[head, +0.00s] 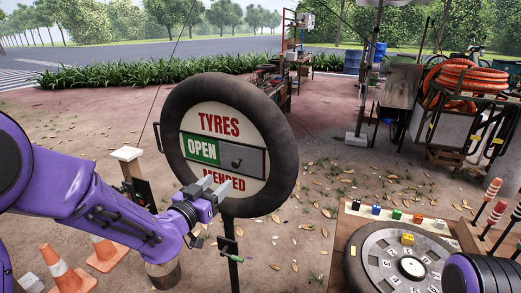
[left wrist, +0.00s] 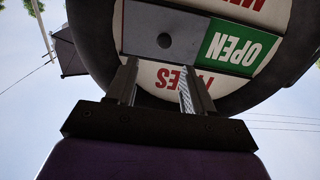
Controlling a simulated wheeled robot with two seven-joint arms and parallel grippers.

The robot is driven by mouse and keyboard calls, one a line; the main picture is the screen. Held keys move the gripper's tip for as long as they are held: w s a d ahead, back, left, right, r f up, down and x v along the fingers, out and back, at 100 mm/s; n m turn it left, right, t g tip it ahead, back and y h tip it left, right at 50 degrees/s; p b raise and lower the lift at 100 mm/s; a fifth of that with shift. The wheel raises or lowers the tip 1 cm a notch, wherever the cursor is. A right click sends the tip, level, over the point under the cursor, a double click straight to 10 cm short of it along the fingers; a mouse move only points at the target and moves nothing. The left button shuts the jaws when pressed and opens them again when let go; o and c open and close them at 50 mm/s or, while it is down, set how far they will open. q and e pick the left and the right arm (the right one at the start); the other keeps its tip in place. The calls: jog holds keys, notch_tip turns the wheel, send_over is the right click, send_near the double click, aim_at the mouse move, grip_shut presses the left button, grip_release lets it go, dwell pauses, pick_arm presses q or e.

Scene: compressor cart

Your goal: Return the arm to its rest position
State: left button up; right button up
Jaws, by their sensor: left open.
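My left arm comes in from the left in the head view. Its gripper (head: 208,188) is open and empty, in front of the lower part of a tyre sign (head: 183,96) that reads "TYRES OPEN MENDED". No contact with the knob shows. My right gripper is not in view; part of a purple arm shows at the lower right.
Orange-striped cones (head: 62,270) stand at the lower left. A wooden board (head: 340,232) with a wheel-like disc (head: 385,262) and several coloured blocks lies at the lower right. A cart with an orange hose (head: 465,75) stands at the right. Leaf-strewn ground is open behind the board.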

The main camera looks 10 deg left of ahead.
pick_arm(q)
jog(key=s+a+f+n+g+y, duration=0.2)
jog(key=s+f+n, duration=0.15)
jog(key=f, duration=0.55)
jog(key=s+a+f+n+g+y, duration=0.25)
jog(key=s+f, duration=0.25)
jog(key=f, duration=0.3)
jog(key=s+a+f+n+g+y, duration=0.1)
jog(key=s+f+n+g+y, duration=0.15)
jog(key=s+f, duration=0.45)
jog(key=s+f+g, duration=0.3)
jog(key=s+f, duration=0.5)
jog(key=s, duration=0.2)
jog(key=s+a+f+g, duration=0.1)
jog(key=s+f+g, duration=0.3)
jog(key=s+f, duration=0.3)
jog(key=s+n, duration=0.1)
jog(key=s, duration=0.3)
jog(key=shift+a+f, duration=0.3)
jog(key=shift+f, duration=0.1)
jog(key=shift+w, duration=0.1)
